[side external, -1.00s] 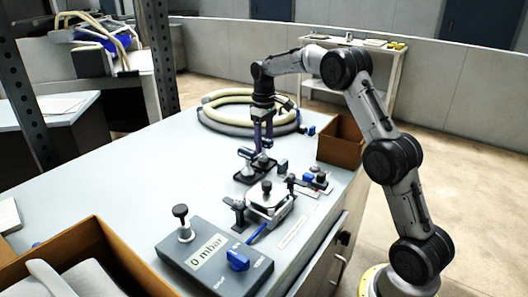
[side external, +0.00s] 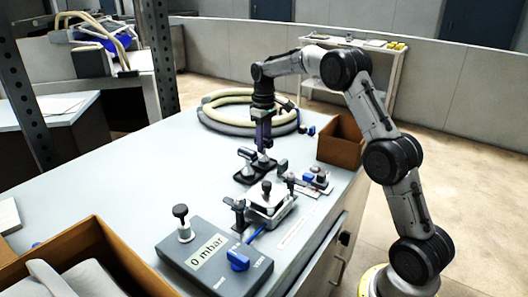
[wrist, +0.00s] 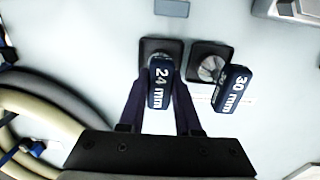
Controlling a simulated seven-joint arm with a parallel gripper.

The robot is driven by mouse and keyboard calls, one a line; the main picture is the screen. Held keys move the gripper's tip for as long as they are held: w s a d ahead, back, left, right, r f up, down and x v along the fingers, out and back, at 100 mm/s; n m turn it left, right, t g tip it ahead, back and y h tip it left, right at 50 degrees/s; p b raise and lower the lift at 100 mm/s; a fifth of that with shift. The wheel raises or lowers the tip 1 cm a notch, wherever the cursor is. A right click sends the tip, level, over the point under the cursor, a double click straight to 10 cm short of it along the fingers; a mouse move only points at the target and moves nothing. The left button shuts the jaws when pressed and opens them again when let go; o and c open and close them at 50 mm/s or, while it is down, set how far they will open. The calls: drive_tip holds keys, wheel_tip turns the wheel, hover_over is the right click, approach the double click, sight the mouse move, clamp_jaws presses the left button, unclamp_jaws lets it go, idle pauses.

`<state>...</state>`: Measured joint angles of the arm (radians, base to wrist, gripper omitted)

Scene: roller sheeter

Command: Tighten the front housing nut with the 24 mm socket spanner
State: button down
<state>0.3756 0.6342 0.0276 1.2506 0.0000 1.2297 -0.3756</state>
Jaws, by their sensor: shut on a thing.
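The 24 mm socket spanner (wrist: 159,88), with a dark blue labelled handle, stands in a dark square holder in the wrist view. My gripper (wrist: 161,90) has its two fingers shut on that handle, one on each side. In the side view my gripper (side external: 263,148) points down at the far spanner holder, and the fingers cover most of the held spanner. The sheeter (side external: 270,207), a small metal block with a black knob, stands in front of the holders. I cannot make out its front housing nut clearly.
A 30 mm spanner (wrist: 231,90) stands in its holder close beside the held one. A coiled hose (side external: 222,122) lies behind my gripper. A brown box (side external: 340,151) is to the right. A grey box reading 0 mbar (side external: 207,270) is at the front.

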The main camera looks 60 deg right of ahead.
drive_tip(key=shift+r, duration=0.1)
drive_tip(key=shift+r, duration=2.45)
drive_tip(key=c, duration=1.2)
unclamp_jaws()
drive_tip(key=shift+c, duration=0.2)
clamp_jaws()
